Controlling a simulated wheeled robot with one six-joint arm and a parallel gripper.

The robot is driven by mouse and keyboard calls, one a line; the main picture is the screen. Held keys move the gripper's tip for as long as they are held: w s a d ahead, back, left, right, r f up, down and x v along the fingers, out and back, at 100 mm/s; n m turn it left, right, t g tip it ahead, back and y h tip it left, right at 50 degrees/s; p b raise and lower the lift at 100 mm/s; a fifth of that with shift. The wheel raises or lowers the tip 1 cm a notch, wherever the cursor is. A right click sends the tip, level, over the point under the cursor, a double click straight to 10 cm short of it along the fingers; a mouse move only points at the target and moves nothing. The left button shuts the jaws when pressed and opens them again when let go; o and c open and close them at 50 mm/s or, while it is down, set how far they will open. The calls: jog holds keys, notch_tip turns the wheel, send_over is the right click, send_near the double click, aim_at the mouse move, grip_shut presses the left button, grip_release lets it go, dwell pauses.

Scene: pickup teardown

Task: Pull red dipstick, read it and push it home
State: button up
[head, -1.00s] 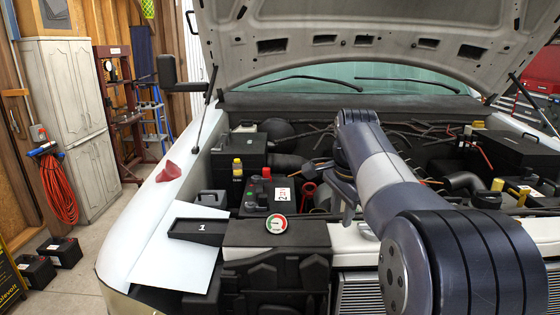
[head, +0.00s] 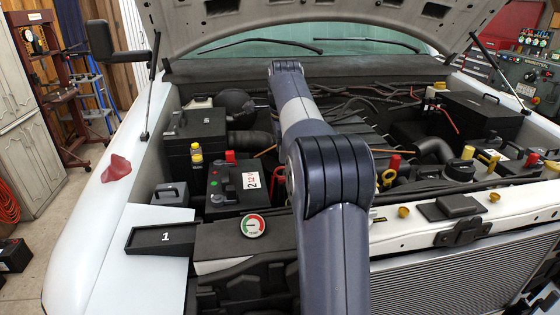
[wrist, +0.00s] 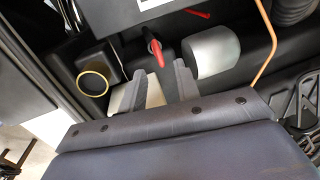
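A red looped handle, which looks like the red dipstick (head: 279,178), shows just right of the battery in the head view, partly hidden behind my arm. In the wrist view, a red handle (wrist: 153,49) stands just beyond the fingertips, roughly in line with the gap between them. My gripper (wrist: 158,76) is open, with its two grey fingers apart and nothing visibly held. The handle appears ahead of the fingers rather than gripped; the exact distance is hard to tell. In the head view my gripper is hidden behind my arm.
A battery (head: 233,187) with a red terminal cap stands left of the handle. A round gauge (head: 252,226) and a black tray marked 1 (head: 162,238) sit at the front. In the wrist view, a pale cylinder (wrist: 212,52) lies close right of the fingers.

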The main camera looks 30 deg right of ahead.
jog(key=shift+w+d+f, duration=0.1)
jog(key=shift+w+f, duration=0.1)
jog(key=shift+f, duration=0.85)
jog(key=shift+w+d+f, duration=0.1)
jog(key=shift+w+f, duration=0.05)
jog(key=shift+f, duration=0.85)
jog(key=shift+c, duration=0.3)
grip_shut()
